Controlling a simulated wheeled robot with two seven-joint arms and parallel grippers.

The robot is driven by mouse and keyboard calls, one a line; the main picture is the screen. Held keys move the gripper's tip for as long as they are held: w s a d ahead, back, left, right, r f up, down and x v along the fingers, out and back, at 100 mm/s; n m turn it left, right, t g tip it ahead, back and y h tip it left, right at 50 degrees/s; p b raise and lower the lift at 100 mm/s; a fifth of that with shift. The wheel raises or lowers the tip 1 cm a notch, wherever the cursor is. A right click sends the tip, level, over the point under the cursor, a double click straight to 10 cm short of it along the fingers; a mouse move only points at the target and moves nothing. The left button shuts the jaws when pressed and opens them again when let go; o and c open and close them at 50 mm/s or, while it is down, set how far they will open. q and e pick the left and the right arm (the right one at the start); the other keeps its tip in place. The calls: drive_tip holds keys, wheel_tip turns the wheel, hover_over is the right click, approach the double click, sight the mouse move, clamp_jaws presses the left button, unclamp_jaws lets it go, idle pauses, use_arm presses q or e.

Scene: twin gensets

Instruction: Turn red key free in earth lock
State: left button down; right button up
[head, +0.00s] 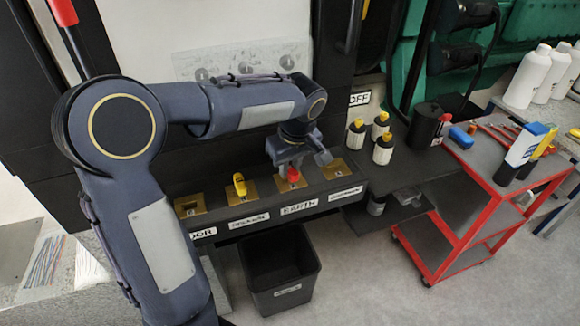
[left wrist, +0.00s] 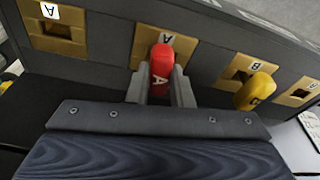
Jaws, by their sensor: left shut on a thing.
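The red key (head: 293,175), marked A, stands in the brass earth lock (head: 282,186), above the label EARTH. In the left wrist view the red key (left wrist: 161,62) sits between the two fingers, against a brass plate (left wrist: 183,46) also marked A. My left gripper (head: 291,166) reaches down from above and is shut on the red key; in the left wrist view its fingers (left wrist: 162,82) lie on either side of the key head. The key's shank is hidden. My right gripper is not in view.
A yellow key (head: 239,184) stands in the lock to the left; empty brass plates (head: 190,205) (head: 341,168) sit at both ends of the panel. A black bin (head: 282,270) is below. Bottles (head: 383,150) and a red cart (head: 470,190) stand to the right.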

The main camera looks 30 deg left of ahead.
use_arm(q)
drive_tip(key=n, duration=0.4)
drive_tip(key=shift+d+g, duration=0.1)
drive_tip(key=shift+g, duration=0.3)
drive_tip(key=n, duration=0.4)
drive_tip(key=shift+g, duration=0.4)
drive_tip(key=n+g+p, duration=0.1)
drive_tip(key=n, duration=0.5)
drive_tip(key=shift+r, duration=0.1)
drive_tip(key=shift+n+h, duration=0.3)
drive_tip(key=shift+n, duration=0.9)
drive_tip(key=c, duration=1.2)
unclamp_jaws()
